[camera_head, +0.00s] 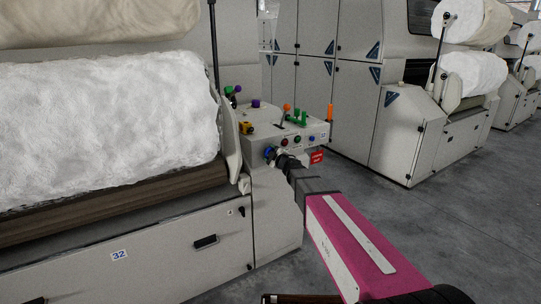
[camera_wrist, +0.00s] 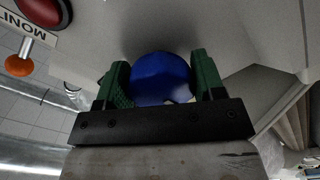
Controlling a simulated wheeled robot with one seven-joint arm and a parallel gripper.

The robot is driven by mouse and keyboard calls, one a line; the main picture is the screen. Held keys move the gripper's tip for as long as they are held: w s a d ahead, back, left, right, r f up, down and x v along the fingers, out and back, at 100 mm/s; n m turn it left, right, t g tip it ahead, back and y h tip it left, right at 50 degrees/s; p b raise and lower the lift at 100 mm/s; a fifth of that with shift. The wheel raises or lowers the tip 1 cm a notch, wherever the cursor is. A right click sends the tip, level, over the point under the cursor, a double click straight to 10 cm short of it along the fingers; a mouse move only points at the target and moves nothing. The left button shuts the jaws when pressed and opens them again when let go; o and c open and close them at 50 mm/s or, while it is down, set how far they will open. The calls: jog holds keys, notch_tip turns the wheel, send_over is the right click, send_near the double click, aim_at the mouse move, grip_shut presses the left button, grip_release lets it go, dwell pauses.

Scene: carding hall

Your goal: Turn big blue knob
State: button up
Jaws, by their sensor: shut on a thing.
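The big blue knob (camera_wrist: 161,78) sits on the pale machine panel, in the middle of the wrist view. My gripper (camera_wrist: 160,85) has its two green fingers on either side of the knob and is shut on it. In the head view the blue knob (camera_head: 269,153) shows on the front of the control box, at its left end. My arm reaches to it from the lower right, and my gripper (camera_head: 276,156) partly covers the knob there. The knob's turn angle cannot be told.
The control box (camera_head: 262,130) carries coloured levers and small buttons; a red tag (camera_head: 317,156) hangs at its right. A red button (camera_wrist: 45,10) and an orange-tipped lever (camera_wrist: 18,66) are near my gripper. A large white roll (camera_head: 105,125) lies left. Grey floor (camera_head: 400,215) is clear at right.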

dwell(0.4)
jog(key=o, duration=0.9)
jog(key=v, duration=1)
jog(key=shift+s+d, duration=0.25)
jog(key=shift+s, duration=0.1)
